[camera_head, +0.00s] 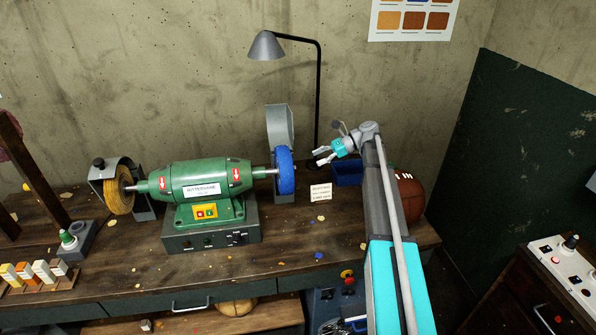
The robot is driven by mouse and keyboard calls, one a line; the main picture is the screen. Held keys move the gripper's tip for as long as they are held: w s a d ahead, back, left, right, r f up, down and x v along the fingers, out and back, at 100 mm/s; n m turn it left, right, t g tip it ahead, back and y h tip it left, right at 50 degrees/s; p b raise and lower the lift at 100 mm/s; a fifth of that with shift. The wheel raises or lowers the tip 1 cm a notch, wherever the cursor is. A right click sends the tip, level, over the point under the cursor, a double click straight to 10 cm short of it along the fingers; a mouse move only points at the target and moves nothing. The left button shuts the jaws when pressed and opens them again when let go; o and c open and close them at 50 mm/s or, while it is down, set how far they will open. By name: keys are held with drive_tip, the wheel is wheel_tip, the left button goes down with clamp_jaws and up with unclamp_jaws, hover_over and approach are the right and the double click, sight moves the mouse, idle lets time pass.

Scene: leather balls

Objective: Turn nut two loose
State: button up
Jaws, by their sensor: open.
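A green bench grinder (205,188) stands on the workbench, with a yellow-brown wheel (119,196) on its left shaft and a blue wheel (286,171) on its right shaft. Any nuts at the wheels are too small or hidden to make out, and I cannot tell which is nut two. My gripper (321,157) is open and empty, with pale fingertips pointing left toward the blue wheel. In the picture it is a short gap to the right of that wheel, apart from it.
A grey guard (280,127) rises behind the blue wheel, and a black lamp (318,90) stands behind it. A small white card (321,193), a blue bin (348,172) and a brown ball (409,198) are near my arm. The bench front has free room.

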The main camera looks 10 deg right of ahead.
sight(293, 169)
drive_tip(key=b+x, duration=0.3)
drive_tip(key=x, duration=0.5)
drive_tip(key=shift+a+f, duration=0.1)
drive_tip(key=shift+a, duration=0.25)
clamp_jaws()
drive_tip(key=shift+d, duration=0.15)
